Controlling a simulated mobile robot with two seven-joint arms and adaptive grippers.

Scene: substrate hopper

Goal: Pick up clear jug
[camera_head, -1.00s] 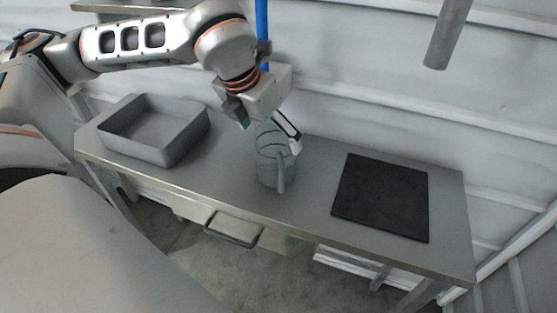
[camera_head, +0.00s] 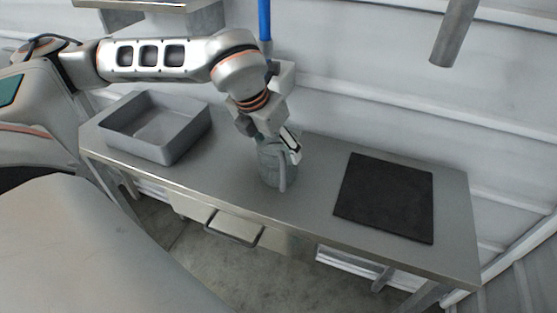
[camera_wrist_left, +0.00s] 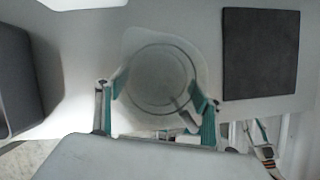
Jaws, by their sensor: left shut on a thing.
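The clear jug (camera_head: 277,168) stands upright on the grey metal table (camera_head: 315,185), with its handle facing the front. In the left wrist view the jug (camera_wrist_left: 160,80) is seen from above, its round opening between the two fingers. My left gripper (camera_head: 275,143) comes down from above on the jug's upper part and is shut on it. In the left wrist view the green-padded fingers of the gripper (camera_wrist_left: 158,110) touch the jug on both sides. The jug's base appears to rest on the table. My right gripper is not in view.
A grey open bin (camera_head: 185,146) stands on the table's left part. A flat black mat (camera_head: 383,198) lies on the right part. A grey pipe (camera_head: 453,32) hangs at the upper right, and a blue pole (camera_head: 264,20) rises behind my arm. The table between jug and mat is clear.

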